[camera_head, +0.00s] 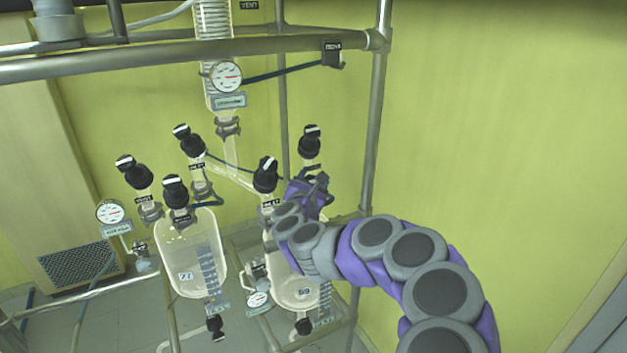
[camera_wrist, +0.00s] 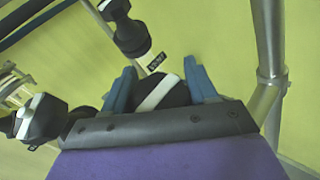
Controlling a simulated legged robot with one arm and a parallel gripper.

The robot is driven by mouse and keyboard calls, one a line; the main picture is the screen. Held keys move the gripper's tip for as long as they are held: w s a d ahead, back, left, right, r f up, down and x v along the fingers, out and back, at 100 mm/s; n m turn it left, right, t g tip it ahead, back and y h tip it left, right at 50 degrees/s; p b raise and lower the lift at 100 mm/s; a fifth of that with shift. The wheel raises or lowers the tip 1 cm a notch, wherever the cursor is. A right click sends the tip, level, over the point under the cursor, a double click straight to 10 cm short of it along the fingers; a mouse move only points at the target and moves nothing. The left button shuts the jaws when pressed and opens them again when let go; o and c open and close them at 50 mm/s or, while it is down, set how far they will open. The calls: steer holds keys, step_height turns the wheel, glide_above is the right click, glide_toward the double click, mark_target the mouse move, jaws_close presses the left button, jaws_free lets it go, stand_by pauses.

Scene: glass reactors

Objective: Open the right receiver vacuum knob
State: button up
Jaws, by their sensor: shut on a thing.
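The right receiver (camera_head: 297,290) is a clear glass vessel low in the head view, partly behind my arm. My gripper (camera_head: 318,186) is at its top right. In the wrist view, the blue fingers of my gripper (camera_wrist: 164,84) stand on both sides of a black knob (camera_wrist: 174,96) with a white stripe and are shut on it. The stripe runs diagonally between the fingers. This knob is hidden by my gripper in the head view, and I cannot read its label.
Other black knobs stand close by: one at left (camera_head: 265,174) and one behind (camera_head: 310,141). The left receiver (camera_head: 190,255) has several knobs too. A metal frame post (camera_head: 372,130) rises just right of my gripper. The wall side at right is clear.

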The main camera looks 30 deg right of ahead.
steer(key=c, duration=0.3)
steer(key=shift+c, duration=0.2)
steer(key=b, duration=0.3)
steer(key=shift+f+n+t+y, duration=0.1)
steer(key=shift+n+t+y, duration=0.3)
